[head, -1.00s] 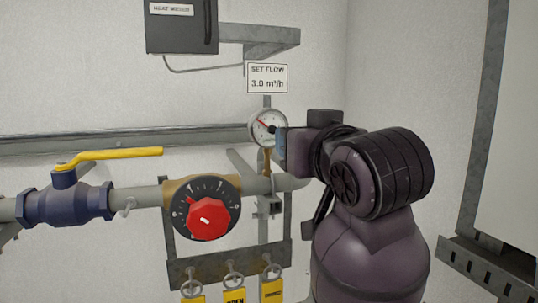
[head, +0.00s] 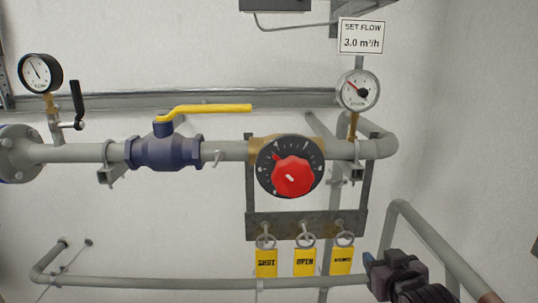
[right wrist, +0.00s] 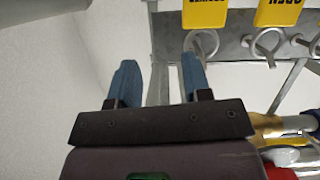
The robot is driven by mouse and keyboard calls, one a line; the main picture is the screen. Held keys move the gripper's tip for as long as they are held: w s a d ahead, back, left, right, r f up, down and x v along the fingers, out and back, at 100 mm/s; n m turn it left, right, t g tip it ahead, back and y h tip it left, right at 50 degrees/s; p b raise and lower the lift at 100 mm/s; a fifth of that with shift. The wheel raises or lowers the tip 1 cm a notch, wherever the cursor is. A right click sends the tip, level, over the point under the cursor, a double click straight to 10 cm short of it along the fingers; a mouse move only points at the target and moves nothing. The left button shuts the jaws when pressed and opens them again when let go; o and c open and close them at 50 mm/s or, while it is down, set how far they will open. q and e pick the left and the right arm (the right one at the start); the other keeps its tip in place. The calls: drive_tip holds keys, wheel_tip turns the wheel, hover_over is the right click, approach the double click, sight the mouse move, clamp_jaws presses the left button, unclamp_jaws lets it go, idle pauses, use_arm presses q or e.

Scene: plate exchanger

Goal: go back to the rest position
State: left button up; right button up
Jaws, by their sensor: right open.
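My right gripper (head: 370,262) is low at the right in the head view, below and right of the red knob and right of the yellow tags. In the right wrist view its two blue fingers (right wrist: 160,82) stand apart with nothing between them. The red knob (head: 293,177) on its black dial sits on the pipe, clear of the gripper. It shows partly at the lower right of the right wrist view (right wrist: 285,172). My left gripper is in neither view.
A yellow-handled blue valve (head: 166,150) is left of the knob. Yellow tags hang from a bracket (head: 300,224) below it. A round gauge (head: 359,91) sits under the set flow sign (head: 361,36). A handrail-like pipe (head: 440,250) runs close beside my right gripper.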

drive_tip(key=s+d+f+g, duration=0.1)
drive_tip(key=s+d+f, duration=0.1)
drive_tip(key=s+f, duration=0.8)
drive_tip(key=s+d+f+g, duration=0.1)
drive_tip(key=s+d+f, duration=0.1)
drive_tip(key=s+f, duration=0.9)
wheel_tip(320, 180, down, 8)
drive_tip(key=shift+s+d+r+g, duration=0.1)
drive_tip(key=shift+s+d+g, duration=0.2)
drive_tip(key=shift+d+g, duration=0.1)
